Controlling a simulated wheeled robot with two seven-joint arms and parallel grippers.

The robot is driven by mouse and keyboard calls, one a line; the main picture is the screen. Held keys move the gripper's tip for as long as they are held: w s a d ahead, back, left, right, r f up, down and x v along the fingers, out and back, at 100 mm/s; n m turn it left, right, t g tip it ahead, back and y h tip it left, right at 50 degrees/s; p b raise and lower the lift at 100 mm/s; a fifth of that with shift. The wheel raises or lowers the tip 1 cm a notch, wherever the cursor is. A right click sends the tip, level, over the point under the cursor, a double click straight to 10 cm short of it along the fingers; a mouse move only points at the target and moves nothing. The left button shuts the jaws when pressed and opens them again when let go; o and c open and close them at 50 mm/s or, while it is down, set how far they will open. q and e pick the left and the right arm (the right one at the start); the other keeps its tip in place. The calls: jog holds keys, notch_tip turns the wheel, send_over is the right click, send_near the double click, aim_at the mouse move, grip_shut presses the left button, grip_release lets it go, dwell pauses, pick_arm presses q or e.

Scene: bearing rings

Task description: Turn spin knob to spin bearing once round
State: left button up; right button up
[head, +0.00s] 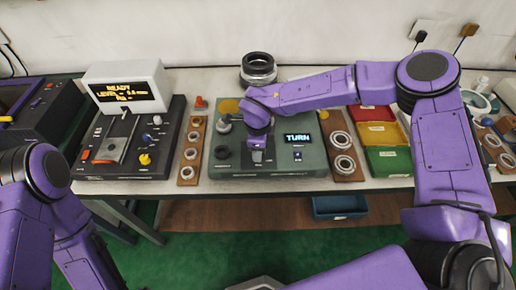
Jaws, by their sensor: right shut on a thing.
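The grey-green spin machine (300,172) stands on the bench at the middle, with a lit display (298,138) reading "TURN". My right gripper (257,150) points down over the machine's face, left of the display. It is shut on the spin knob, which the gripper and wrist hide. A stack of dark and silver bearing rings (258,70) stands behind the machine. I cannot make out which bearing turns with the knob. My left arm shows at the lower left, but its gripper is out of view.
A tester (125,165) with a "READY" display stands at the left. Wooden boards with rings (188,172) (345,175) flank the spin machine. Red, yellow and green bins (388,162) are at the right. A blue bin (340,206) sits below the bench top.

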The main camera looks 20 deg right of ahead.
jog(key=m, duration=0.3)
jog(key=shift+m+b, duration=0.3)
jog(key=shift+b, duration=0.05)
jog(key=shift+w+m+b, duration=0.1)
jog(key=shift+m+b, duration=0.3)
jog(key=shift+m, duration=1.4)
jog(key=o, duration=1.1)
jog(key=shift+c, duration=0.2)
notch_tip(320, 180, up, 11)
jog(key=b, duration=0.2)
jog(key=shift+a+f, duration=0.2)
jog(key=shift+a, duration=0.05)
jog(key=shift+s, duration=0.2)
